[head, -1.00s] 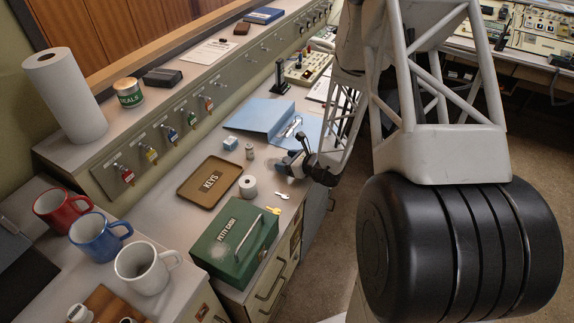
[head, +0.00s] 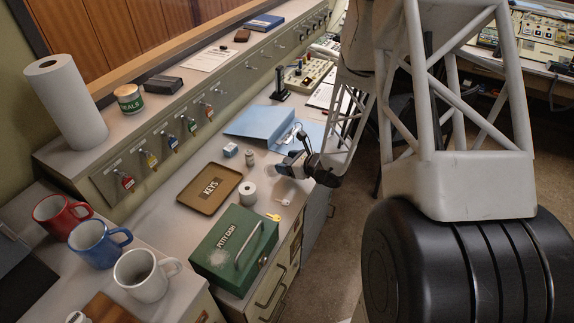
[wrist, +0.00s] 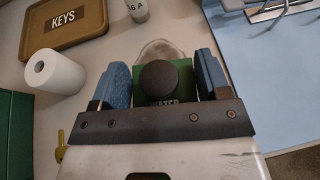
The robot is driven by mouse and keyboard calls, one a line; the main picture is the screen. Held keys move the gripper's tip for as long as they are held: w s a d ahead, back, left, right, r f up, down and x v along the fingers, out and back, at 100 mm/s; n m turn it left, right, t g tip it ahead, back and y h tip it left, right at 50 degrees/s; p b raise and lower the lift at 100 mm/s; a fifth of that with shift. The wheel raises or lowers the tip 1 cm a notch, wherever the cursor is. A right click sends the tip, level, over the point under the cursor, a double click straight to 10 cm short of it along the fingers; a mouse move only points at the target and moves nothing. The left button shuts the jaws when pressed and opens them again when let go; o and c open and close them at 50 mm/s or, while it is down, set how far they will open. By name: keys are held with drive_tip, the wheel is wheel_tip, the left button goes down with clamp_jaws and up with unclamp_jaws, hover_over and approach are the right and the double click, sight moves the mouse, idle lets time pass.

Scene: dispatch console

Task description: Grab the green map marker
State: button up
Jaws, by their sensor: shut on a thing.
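In the wrist view, the green map marker (wrist: 181,80) stands between the two blue finger pads of my gripper (wrist: 164,84). It shows a green body with partly hidden white lettering, a round black top and a pale rounded edge beyond. My gripper is shut on it, one pad on each side. In the head view, my gripper (head: 292,165) is low over the right part of the counter, beside the blue folder. The marker cannot be made out clearly there.
A green petty cash box (head: 212,262) stands in front. The blue folder (head: 262,122) lies behind.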

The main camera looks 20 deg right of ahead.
drive_tip(key=s, duration=0.5)
drive_tip(key=s+a+r, duration=0.1)
drive_tip(key=s, duration=0.9)
drive_tip(key=shift+a+r, duration=0.15)
drive_tip(key=shift+a, duration=0.05)
